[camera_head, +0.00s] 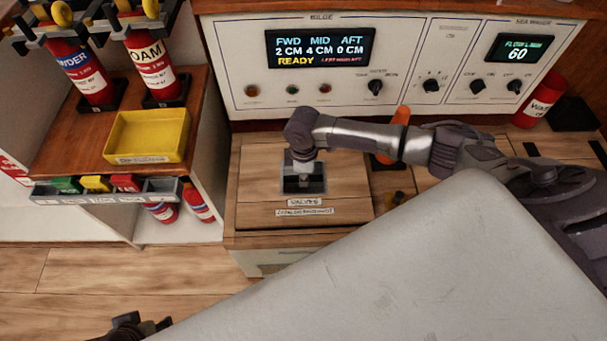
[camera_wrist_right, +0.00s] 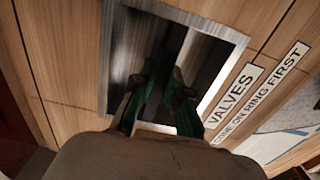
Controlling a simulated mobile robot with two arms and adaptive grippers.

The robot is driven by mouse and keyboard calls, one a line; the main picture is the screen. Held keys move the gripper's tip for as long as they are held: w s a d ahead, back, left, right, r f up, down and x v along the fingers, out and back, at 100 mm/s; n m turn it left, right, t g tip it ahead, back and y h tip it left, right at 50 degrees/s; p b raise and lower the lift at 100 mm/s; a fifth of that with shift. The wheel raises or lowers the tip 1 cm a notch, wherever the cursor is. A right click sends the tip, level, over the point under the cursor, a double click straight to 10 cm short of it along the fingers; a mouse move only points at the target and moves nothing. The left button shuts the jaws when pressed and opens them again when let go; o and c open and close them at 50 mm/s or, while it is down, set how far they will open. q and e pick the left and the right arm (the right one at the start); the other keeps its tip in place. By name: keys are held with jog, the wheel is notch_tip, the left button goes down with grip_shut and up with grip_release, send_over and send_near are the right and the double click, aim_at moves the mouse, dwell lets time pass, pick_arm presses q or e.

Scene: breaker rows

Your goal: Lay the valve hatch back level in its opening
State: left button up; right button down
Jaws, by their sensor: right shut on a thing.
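The valve hatch (camera_head: 258,178) is a wooden panel on the low cabinet, with a metal-framed dark recess and a "VALVES" label. It looks about level; I cannot tell whether it sits fully flush. My right gripper (camera_head: 303,181) points down into the recess. In the right wrist view, the fingers (camera_wrist_right: 160,98) are inside the metal frame (camera_wrist_right: 225,100), closed on a part of the hatch that they hide. The hatch wood (camera_wrist_right: 75,60) surrounds the frame there. My left gripper (camera_head: 130,326) shows partly at the bottom left edge, away from the hatch; its opening is unclear.
A control panel (camera_head: 400,25) stands behind the cabinet. At left, a shelf holds a yellow tray (camera_head: 148,135) and two red extinguishers (camera_head: 150,65). A red container (camera_head: 540,100) stands at right. An orange handle (camera_head: 400,116) is behind my right arm.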

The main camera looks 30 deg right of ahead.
jog(key=shift+w+f, duration=0.1)
jog(key=shift+f, duration=0.35)
jog(key=shift+f+b, duration=0.35)
jog(key=c, duration=1.1)
grip_release()
jog(key=shift+s+f, duration=0.15)
jog(key=shift+s, duration=0.05)
notch_tip(320, 180, up, 12)
